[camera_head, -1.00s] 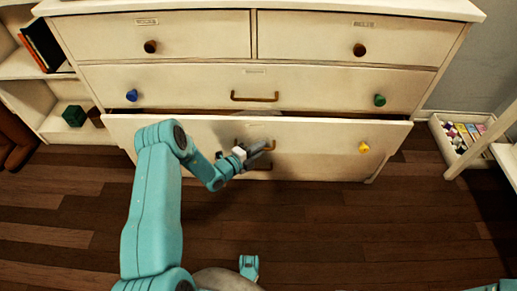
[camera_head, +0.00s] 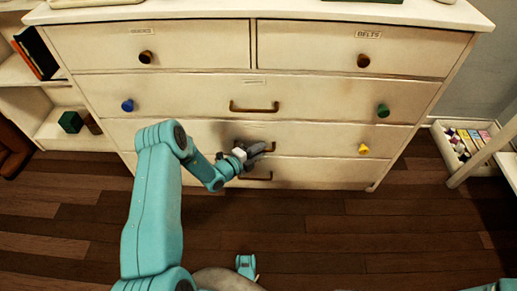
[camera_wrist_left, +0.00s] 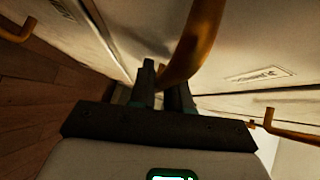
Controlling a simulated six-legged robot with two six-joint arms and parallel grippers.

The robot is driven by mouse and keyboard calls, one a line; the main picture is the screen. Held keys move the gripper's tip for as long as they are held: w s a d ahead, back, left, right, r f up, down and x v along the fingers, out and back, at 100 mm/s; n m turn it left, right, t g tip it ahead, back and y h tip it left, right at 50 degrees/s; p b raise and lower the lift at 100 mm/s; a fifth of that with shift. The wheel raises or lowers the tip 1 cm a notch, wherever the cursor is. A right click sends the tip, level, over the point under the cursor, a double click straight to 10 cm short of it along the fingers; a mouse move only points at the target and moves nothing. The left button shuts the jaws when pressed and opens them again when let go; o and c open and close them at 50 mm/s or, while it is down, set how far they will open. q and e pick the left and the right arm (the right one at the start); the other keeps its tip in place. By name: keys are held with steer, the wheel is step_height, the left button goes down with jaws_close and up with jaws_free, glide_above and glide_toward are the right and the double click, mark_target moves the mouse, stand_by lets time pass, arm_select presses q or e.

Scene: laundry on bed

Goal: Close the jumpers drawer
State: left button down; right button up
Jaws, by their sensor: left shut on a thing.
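The third-row drawer (camera_head: 312,140) of the white dresser has a yellow knob (camera_head: 363,149) at its right. Its front now looks about level with the dresser face, and no gap shows above it. My left gripper (camera_head: 262,149) is at the middle of this drawer front, covering much of its handle. In the left wrist view, the fingers of my left gripper (camera_wrist_left: 163,90) are shut on the curved brass handle (camera_wrist_left: 196,38). A label (camera_wrist_left: 260,76) on the nearby front is too blurred to read. My right gripper is not in view.
Above are a drawer with a blue knob (camera_head: 127,106) and a green knob (camera_head: 383,110), and two small top drawers. Another drawer lies below. A shelf (camera_head: 75,137) stands left, and a box of small items (camera_head: 467,140) right. The floor in front is mostly clear.

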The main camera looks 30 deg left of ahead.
arm_select(q)
steer(key=shift+w+a+r, duration=0.2)
steer(key=shift+a, duration=0.05)
steer(key=c, duration=1.2)
jaws_free()
steer(key=shift+f, duration=0.1)
steer(key=shift+s, duration=0.1)
steer(key=shift+s, duration=0.1)
steer(key=shift+s+a+r+p, duration=0.1)
steer(key=shift+s+r+p, duration=0.1)
steer(key=shift+s+p, duration=0.15)
steer(key=p+v, duration=0.4)
steer(key=v, duration=1.1)
steer(key=shift+s+f, duration=0.2)
steer(key=shift+s, duration=0.1)
